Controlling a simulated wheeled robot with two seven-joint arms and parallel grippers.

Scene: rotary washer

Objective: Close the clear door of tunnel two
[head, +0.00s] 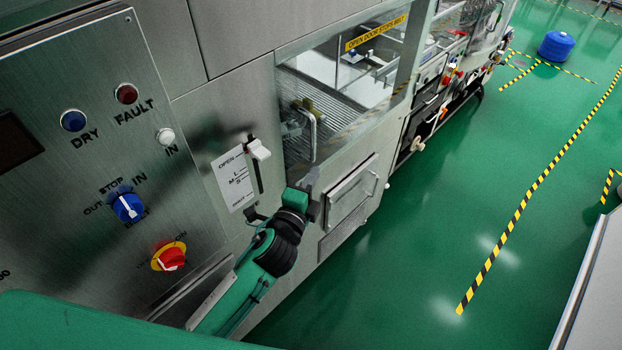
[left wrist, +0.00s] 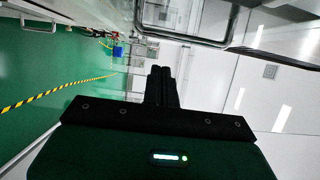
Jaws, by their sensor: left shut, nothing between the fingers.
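The clear door (head: 350,95) is a see-through panel in the steel machine front, under a yellow label reading "OPEN DOOR STOPS BELT" (head: 376,32). A pale C-shaped handle (head: 311,132) stands at its left side. I cannot tell how far the door is open. My left gripper (head: 313,183) is just below the handle, near the window's lower left corner. Its black fingers are together and empty in the left wrist view (left wrist: 161,75). A clear panel with a dark rounded edge (left wrist: 232,25) shows above and beyond them. My right gripper is not in view.
A white lever (head: 259,149) on a slotted plate (head: 233,178) is left of the gripper. A control panel with a blue knob (head: 127,207) and red switch (head: 171,259) is further left. A framed hatch (head: 350,195) lies below right. Green floor is open to the right.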

